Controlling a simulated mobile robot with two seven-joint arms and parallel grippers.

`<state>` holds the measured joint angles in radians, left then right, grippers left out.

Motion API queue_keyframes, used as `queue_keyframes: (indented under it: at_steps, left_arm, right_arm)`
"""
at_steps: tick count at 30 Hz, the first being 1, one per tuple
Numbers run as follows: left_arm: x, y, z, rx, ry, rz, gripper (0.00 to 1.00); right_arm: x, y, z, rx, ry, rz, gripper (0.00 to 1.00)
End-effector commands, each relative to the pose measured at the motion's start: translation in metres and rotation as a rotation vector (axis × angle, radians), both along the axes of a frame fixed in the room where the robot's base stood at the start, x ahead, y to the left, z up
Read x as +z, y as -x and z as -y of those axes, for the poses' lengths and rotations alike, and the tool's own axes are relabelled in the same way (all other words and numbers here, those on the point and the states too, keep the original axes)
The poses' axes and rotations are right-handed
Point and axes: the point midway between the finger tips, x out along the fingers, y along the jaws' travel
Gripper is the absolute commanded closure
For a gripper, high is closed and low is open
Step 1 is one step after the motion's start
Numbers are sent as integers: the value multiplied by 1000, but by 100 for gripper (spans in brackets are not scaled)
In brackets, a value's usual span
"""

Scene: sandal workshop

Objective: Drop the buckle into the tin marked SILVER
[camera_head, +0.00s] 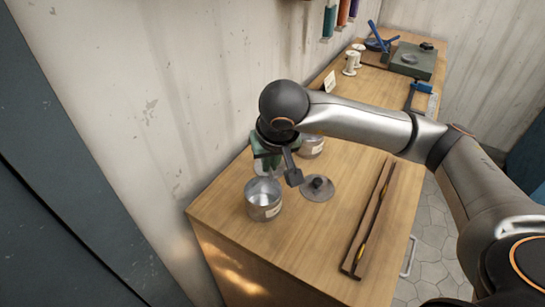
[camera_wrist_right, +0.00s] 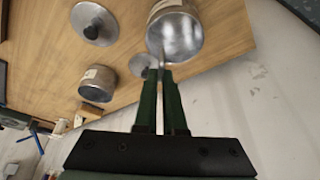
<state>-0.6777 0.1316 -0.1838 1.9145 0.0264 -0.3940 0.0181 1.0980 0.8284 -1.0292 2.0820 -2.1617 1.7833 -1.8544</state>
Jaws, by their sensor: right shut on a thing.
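My right gripper (camera_head: 262,172) is above the near open tin (camera_head: 263,211), close to its rim. In the right wrist view its green fingers (camera_wrist_right: 161,72) are shut on a thin, pale piece (camera_wrist_right: 162,58), taken to be the buckle, seen edge-on and mostly hidden between the fingers. The fingertips point at the open mouth of the near tin (camera_wrist_right: 175,38). A second tin (camera_head: 312,149) stands farther back; it also shows in the right wrist view (camera_wrist_right: 97,84). Both tins carry pale labels, too small to read. My left gripper is not in view.
A round lid with a dark knob (camera_head: 318,190) lies right of the near tin. White spools (camera_head: 350,64) stand farther back.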

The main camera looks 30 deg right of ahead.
Motion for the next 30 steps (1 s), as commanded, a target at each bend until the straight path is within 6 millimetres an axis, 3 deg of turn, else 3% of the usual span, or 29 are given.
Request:
queue_keyframes:
  at_steps: [7, 18, 19, 27, 30]
  left_arm:
    - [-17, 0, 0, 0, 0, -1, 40]
    - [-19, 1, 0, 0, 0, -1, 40]
    - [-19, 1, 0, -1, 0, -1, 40]
    - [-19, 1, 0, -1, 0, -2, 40]
    - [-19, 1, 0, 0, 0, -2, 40]
  right_arm:
    - [-33, 1, 0, 0, 0, -2, 100]
    - [-39, 0, 0, -1, 1, 0, 100]
    - [-39, 0, 0, -1, 1, 0, 92]
    - [-39, 0, 0, -1, 1, 0, 61]
    - [-39, 0, 0, -1, 1, 0, 58]
